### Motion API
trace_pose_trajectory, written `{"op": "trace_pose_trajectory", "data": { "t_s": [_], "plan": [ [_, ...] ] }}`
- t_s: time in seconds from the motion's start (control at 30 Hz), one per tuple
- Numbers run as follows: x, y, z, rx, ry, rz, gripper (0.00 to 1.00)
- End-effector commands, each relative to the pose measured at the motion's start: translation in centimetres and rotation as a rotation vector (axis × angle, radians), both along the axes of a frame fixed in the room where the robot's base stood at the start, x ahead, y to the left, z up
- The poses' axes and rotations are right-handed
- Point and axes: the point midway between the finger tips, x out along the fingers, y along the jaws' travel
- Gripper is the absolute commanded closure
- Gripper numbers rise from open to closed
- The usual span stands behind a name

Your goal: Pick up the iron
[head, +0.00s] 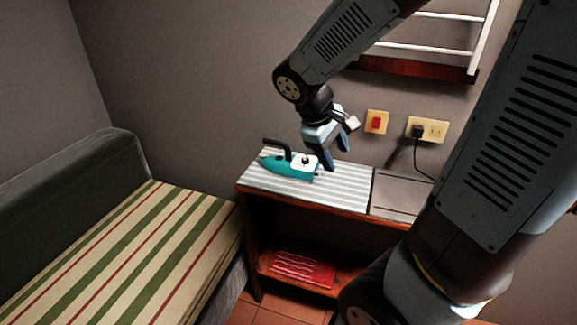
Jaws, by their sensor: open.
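The iron (275,166) is teal with a white rear part and a black handle. It lies on a striped cloth (345,195) on top of a wooden shelf unit, with its tip toward the left. My gripper (337,166) is open and empty. It points down just to the right of the iron's white rear end, and its fingers look above the cloth. I cannot tell the exact gap between the fingers and the iron.
A sofa with a striped seat (120,245) stands at the left. A dark flat panel (399,194) lies right of the cloth. A plugged-in cord (417,155) hangs from the wall outlet. A red folded cloth (303,269) lies on the lower shelf. A wall rack (430,48) hangs above.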

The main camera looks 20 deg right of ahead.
Motion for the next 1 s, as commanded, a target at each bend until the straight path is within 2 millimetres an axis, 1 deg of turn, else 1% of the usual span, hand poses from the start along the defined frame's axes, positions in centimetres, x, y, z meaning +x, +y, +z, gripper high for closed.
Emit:
{"op": "trace_pose_trajectory", "data": {
  "t_s": [0.03, 0.1, 0.33, 0.57, 0.77, 1.0],
  "plan": [
    [0.7, 0.1, -0.9, -0.045, 0.039, 0.039, 0.44],
    [1.6, 0.2, -2.0, -0.110, 0.083, 0.095, 0.44],
    [4.7, 0.7, -5.1, -0.333, 0.216, 0.284, 0.44],
    [7.9, 2.1, -8.1, -0.569, 0.330, 0.486, 0.44],
    [10.7, 4.1, -10.6, -0.783, 0.412, 0.671, 0.44],
    [13.8, 7.5, -13.7, -1.052, 0.490, 0.901, 0.44]
  ]
}}
